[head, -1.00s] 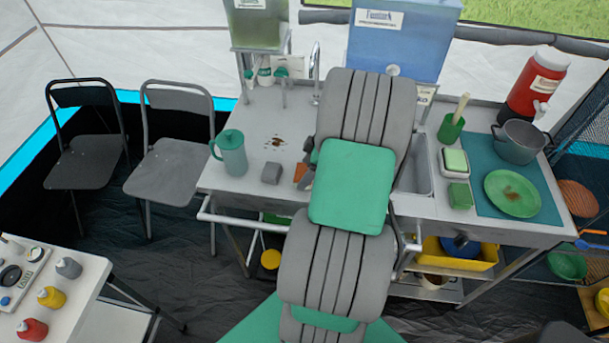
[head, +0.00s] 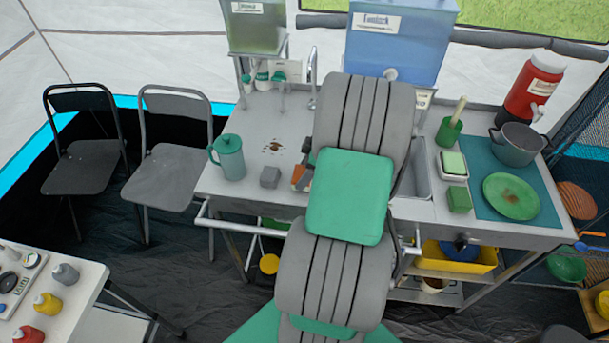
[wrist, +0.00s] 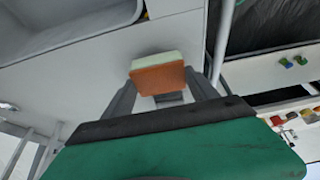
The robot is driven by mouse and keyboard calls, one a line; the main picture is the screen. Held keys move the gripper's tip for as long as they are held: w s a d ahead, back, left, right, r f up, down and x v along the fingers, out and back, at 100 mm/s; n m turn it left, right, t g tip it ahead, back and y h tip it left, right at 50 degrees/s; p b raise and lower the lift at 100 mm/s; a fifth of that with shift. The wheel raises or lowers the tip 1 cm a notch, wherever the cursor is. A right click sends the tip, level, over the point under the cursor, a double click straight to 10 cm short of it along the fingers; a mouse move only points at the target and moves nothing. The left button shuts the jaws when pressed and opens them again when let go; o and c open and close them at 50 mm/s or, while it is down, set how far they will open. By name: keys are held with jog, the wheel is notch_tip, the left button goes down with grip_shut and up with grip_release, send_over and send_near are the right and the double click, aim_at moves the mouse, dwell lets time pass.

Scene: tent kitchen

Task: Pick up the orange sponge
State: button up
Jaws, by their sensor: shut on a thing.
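The orange sponge (wrist: 158,79) is a small block with an orange face and a pale layer, seen between the fingertips in the wrist view. My gripper (wrist: 160,92) is shut on it. In the head view the sponge (head: 298,174) shows as a small orange patch at the left edge of my arm, next to a grey block. My arm hides most of the gripper there. Whether the sponge touches the counter (head: 240,189) cannot be told.
A grey block (head: 270,177) and a teal pitcher (head: 228,157) stand left of the sponge. A brown stain (head: 274,147) lies behind. To the right are the sink basin (head: 415,184), a green sponge on a dish (head: 453,164), a green block (head: 459,199), a plate (head: 511,196) and a pot (head: 518,144).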

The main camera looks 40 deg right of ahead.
jog(key=s+a+r+b, duration=0.2)
jog(key=s+a+r, duration=0.6)
jog(key=s+r, duration=0.3)
jog(key=shift+a+r+b, duration=0.3)
jog(key=shift+a+r, duration=0.05)
jog(key=shift+r, duration=0.1)
